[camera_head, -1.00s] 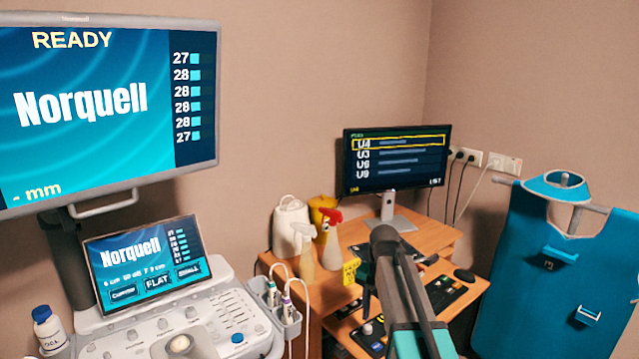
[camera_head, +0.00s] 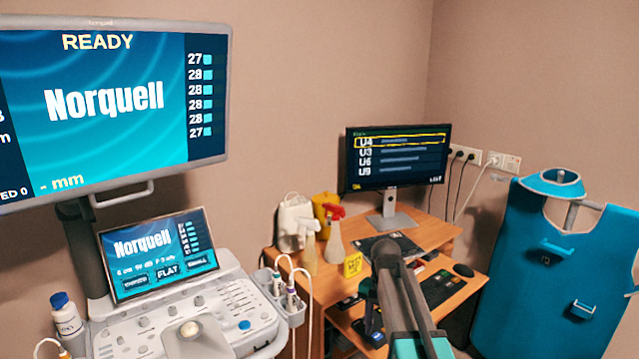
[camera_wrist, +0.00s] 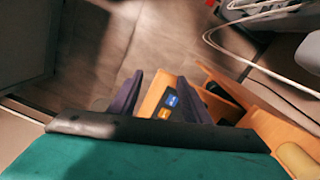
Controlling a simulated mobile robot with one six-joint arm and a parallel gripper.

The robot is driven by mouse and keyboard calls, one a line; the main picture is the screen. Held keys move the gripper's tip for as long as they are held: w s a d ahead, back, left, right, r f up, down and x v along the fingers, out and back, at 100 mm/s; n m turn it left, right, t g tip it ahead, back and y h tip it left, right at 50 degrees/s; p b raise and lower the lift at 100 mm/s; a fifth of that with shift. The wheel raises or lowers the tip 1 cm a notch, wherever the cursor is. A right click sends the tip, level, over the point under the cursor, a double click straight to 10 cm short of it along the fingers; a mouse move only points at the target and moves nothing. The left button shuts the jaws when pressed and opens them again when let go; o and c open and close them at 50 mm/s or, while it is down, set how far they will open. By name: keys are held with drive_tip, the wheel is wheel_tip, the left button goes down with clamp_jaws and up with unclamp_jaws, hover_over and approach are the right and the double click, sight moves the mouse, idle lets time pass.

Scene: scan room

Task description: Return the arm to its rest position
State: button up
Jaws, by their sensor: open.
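My arm (camera_head: 412,310), dark with a teal section, rises from the bottom of the head view in front of the wooden desk (camera_head: 420,232). My gripper (camera_wrist: 160,77) shows in the wrist view as two dark purple fingers, apart, with nothing held between them. Beyond the fingers are an orange-brown desk edge or shelf and a small blue and yellow item, with grey floor at the upper middle. In the head view I cannot make out the fingers clearly; the arm hides part of the desk.
An ultrasound console (camera_head: 190,315) with a large screen (camera_head: 110,110) stands left. A teal apron (camera_head: 535,270) hangs right. White cables (camera_wrist: 235,45) cross the wrist view.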

drive_tip(key=s+f+g, duration=0.2)
drive_tip(key=s+f, duration=0.7)
drive_tip(key=f, duration=0.3)
drive_tip(key=s+f+g, duration=0.2)
drive_tip(key=s+f, duration=0.6)
drive_tip(key=f, duration=0.5)
drive_tip(key=s+f+n, duration=0.3)
drive_tip(key=s+f, duration=0.4)
drive_tip(key=s, duration=0.5)
drive_tip(key=s+f+n, duration=0.4)
drive_tip(key=s+f, duration=0.3)
drive_tip(key=s, duration=0.5)
drive_tip(key=shift+f+n+g, duration=0.3)
drive_tip(key=shift+g, duration=0.1)
